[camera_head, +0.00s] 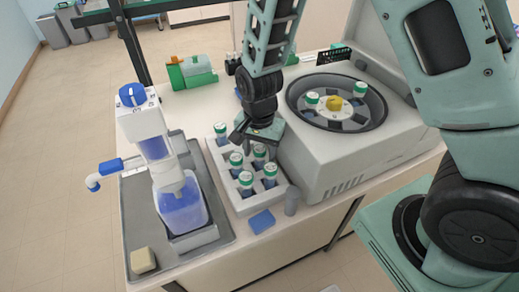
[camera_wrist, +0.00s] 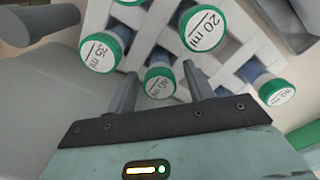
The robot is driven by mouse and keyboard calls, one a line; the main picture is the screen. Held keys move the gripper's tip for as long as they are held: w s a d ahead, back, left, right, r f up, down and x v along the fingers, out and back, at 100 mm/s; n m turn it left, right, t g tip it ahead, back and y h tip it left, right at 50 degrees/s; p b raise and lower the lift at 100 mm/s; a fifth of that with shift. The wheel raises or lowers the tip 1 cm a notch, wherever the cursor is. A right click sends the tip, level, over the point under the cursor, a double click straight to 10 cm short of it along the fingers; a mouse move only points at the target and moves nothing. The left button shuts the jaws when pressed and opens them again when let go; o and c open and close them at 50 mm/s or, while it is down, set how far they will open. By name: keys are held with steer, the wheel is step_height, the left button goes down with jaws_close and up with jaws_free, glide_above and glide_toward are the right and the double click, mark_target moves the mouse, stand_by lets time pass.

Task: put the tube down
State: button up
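The white rack (camera_head: 241,201) stands on the bench and holds several tubes with green-rimmed white caps. My gripper (camera_head: 258,146) is low over the rack's far part, pointing down. In the wrist view its two fingers (camera_wrist: 160,78) are apart, with the tube marked 40 ml (camera_wrist: 160,85) showing between them. A gap shows on each side of its cap, and nothing is clamped. The tubes marked 35 ml (camera_wrist: 100,52), 20 ml (camera_wrist: 203,28) and 60 ml (camera_wrist: 275,92) are around it. The depth of the fingertips beside the 40 ml tube is hard to tell.
A centrifuge (camera_head: 338,160) with its lid up stands right of the rack, with two capped tubes in its rotor. A blue-liquid bottle (camera_head: 181,208) stands on a grey tray (camera_head: 137,215) at left. A blue block (camera_head: 262,221) and grey cylinder (camera_head: 292,200) are near the front edge.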

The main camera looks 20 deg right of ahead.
steer(key=shift+r+p, duration=0.35)
steer(key=shift+r, duration=0.2)
step_height(320, 180, up, 11)
steer(key=b, duration=0.1)
steer(key=s+a+r+n, duration=0.2)
steer(key=s+a+n, duration=0.1)
steer(key=s+n, duration=0.5)
steer(key=s+a+r+n, duration=0.2)
steer(key=s+n, duration=0.6)
steer(key=s, duration=0.4)
steer(key=shift+a+r+n+y, duration=0.2)
steer(key=shift+a+n+y, duration=0.15)
steer(key=shift+a, duration=0.3)
steer(key=c, duration=0.3)
steer(key=shift+d, duration=0.1)
steer(key=shift+c, duration=0.2)
